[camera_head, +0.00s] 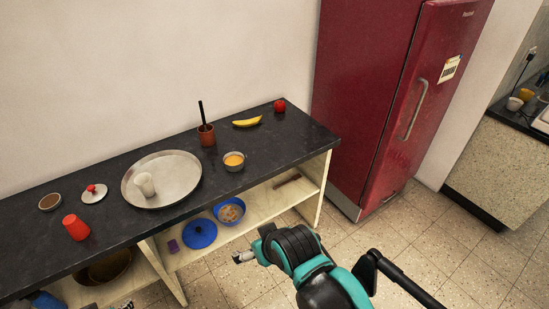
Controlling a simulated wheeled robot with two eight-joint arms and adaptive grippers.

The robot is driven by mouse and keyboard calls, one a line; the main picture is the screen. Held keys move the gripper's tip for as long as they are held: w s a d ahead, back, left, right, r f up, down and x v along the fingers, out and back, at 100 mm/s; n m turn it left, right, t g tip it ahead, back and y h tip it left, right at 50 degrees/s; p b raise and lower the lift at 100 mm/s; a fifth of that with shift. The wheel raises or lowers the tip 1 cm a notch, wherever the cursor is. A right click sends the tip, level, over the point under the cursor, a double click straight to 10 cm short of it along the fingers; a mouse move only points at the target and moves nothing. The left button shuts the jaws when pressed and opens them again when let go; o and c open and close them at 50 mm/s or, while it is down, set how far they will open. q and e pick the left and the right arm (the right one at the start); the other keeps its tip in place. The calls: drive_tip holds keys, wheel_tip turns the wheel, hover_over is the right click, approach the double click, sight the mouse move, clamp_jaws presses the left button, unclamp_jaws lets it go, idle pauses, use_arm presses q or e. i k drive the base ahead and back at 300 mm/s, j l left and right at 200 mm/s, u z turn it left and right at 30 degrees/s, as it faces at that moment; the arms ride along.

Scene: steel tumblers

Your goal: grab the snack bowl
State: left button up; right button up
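A blue bowl (229,211) with brownish, snack-like contents sits on the shelf under the counter, near its open front. A small grey bowl (234,162) with orange contents stands on the counter above it. I cannot tell for certain which is the snack bowl; the blue one looks likelier. My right gripper (243,257) is in front of the shelf, below the blue bowl in the picture and apart from it. Its fingers are small and partly hidden, so its opening is unclear. A small pale tip at the bottom edge may be my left gripper (126,305); the rest is cut off.
The dark counter (300,140) bears a round metal tray (190,187) with a white cup, a red cup (76,228), a brown pot (206,135), a banana (247,122) and a lid (94,193). A blue lid (200,233) lies left of the blue bowl. A red fridge (370,90) stands right.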

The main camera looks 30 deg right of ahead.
sight(233, 161)
drive_tip(key=z, duration=0.65)
drive_tip(key=i+l+z, duration=0.1)
drive_tip(key=i+l, duration=0.25)
drive_tip(key=i+l+z, duration=0.1)
drive_tip(key=i+l, duration=0.2)
drive_tip(key=i, duration=0.25)
drive_tip(key=i+l, duration=0.25)
drive_tip(key=i, duration=0.25)
drive_tip(key=k+z, duration=0.05)
